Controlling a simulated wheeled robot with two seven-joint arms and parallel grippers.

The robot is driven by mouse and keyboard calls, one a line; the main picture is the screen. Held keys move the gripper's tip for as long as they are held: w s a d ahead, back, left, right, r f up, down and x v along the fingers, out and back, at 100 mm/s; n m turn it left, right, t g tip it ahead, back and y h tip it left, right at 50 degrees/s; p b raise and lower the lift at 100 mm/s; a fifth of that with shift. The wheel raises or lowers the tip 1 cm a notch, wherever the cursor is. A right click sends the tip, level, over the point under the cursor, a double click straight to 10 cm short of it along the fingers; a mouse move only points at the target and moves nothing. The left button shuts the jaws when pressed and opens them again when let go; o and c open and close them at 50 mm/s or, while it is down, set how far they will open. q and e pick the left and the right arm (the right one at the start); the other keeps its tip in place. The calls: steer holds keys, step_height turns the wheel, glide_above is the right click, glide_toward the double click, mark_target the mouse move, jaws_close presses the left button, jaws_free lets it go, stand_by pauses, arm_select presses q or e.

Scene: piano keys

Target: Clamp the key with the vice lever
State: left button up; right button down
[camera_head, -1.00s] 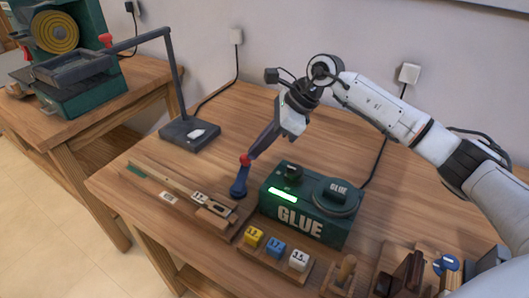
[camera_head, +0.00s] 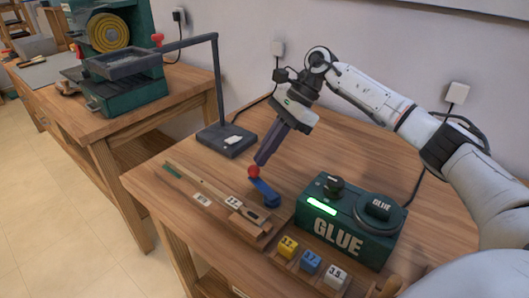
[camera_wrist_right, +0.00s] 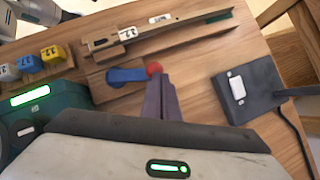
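The vice lever (camera_head: 267,194) is blue with a red ball knob (camera_head: 253,171) and stands at the right end of a wooden holder (camera_head: 246,232). A long, pale wooden key (camera_head: 207,185) lies along this holder, beside a white number tag. The lever also shows in the wrist view (camera_wrist_right: 125,75), lying across the holder block. My right gripper (camera_head: 259,161) points down with its fingers together, their tips at the red knob. The wrist view shows the fingers (camera_wrist_right: 157,80) meeting the knob, which is not clearly between them. My left gripper is not in view.
A green glue machine (camera_head: 340,238) stands close to the right of the lever. Yellow, blue and white number blocks (camera_head: 310,262) sit in front of it. A dark lamp-like stand (camera_head: 226,141) is behind left. A green machine (camera_head: 120,85) stands on another table.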

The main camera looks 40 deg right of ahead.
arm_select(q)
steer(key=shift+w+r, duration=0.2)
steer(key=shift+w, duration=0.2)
arm_select(e)
steer(key=shift+w+a, duration=0.3)
steer(key=shift+a, duration=0.55)
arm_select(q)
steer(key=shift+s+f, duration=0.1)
arm_select(e)
steer(key=shift+a, duration=0.1)
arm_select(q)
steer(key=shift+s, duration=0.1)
